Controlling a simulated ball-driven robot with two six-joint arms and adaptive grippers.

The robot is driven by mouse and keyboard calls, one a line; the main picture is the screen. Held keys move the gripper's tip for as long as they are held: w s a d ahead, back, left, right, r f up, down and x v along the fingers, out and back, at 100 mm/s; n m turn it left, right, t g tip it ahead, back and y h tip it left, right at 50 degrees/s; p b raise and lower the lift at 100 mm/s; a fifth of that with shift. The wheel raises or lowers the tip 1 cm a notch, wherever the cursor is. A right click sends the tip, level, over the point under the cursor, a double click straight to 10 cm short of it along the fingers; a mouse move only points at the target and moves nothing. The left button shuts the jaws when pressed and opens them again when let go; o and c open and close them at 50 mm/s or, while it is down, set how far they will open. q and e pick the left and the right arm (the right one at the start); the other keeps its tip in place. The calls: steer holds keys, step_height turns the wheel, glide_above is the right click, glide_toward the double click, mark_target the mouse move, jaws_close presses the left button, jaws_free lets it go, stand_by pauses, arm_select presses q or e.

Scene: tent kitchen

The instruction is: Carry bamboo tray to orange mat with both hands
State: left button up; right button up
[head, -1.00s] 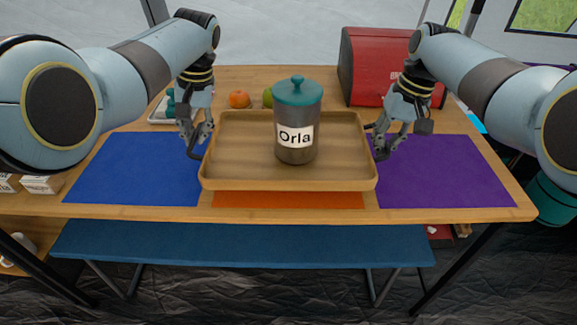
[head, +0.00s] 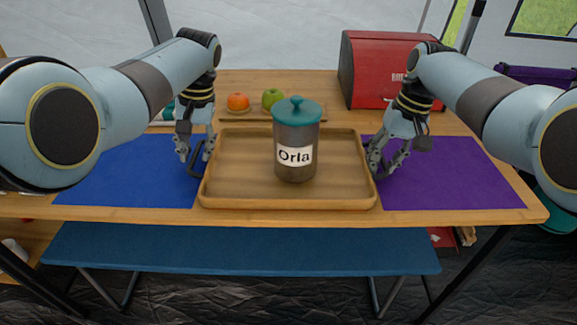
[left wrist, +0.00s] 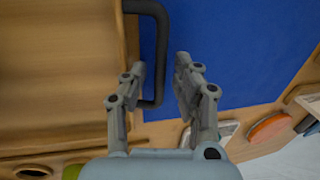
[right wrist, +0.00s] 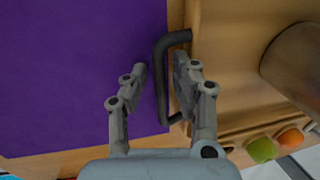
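The bamboo tray (head: 240,196) sits level at the middle of the table, between the blue and purple mats. A grey canister (head: 295,172) with a teal lid and an "Orla" label stands upright on it. No orange mat shows now; the tray covers the spot where it showed earlier. My left gripper (head: 193,155) is at the tray's left side, fingers apart, with the black handle (left wrist: 161,50) between them. My right gripper (head: 386,165) is at the right side, also open, with the other black handle (right wrist: 160,80) between its fingers.
A blue mat (head: 125,175) lies left and a purple mat (head: 450,180) right. Behind the tray are an orange (head: 238,102), a green apple (head: 272,97) and a red bread box (head: 375,72). A blue bench (head: 240,250) stands in front, below the table.

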steer(key=shift+a, duration=0.1)
arm_select(q)
steer(key=v, duration=0.8)
arm_select(e)
step_height(320, 180, up, 12)
steer(key=d, duration=0.2)
steer(key=shift+w+d, duration=0.2)
steer(key=shift+f, duration=0.15)
